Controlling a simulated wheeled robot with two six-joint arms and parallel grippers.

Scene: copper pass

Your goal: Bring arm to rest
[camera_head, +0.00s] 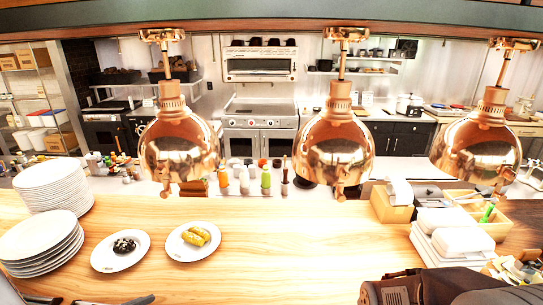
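At the bottom left edge, a white arm part and dark pieces that look like my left gripper (100,301) are cut off by the frame. They lie low in front of the wooden counter (280,250), and their opening cannot be made out. No object shows in them. My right gripper does not show. A large dark body (440,287) with a brown vented end fills the bottom right corner; I cannot tell whether it is part of my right arm.
Plates with dark food (120,250) and yellow rolls (193,241) sit left of centre. Plate stacks (40,240) stand far left. Copper lamps (335,150) hang over the counter. White containers (450,238) and a wooden caddy (495,225) stand right. The counter's middle is clear.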

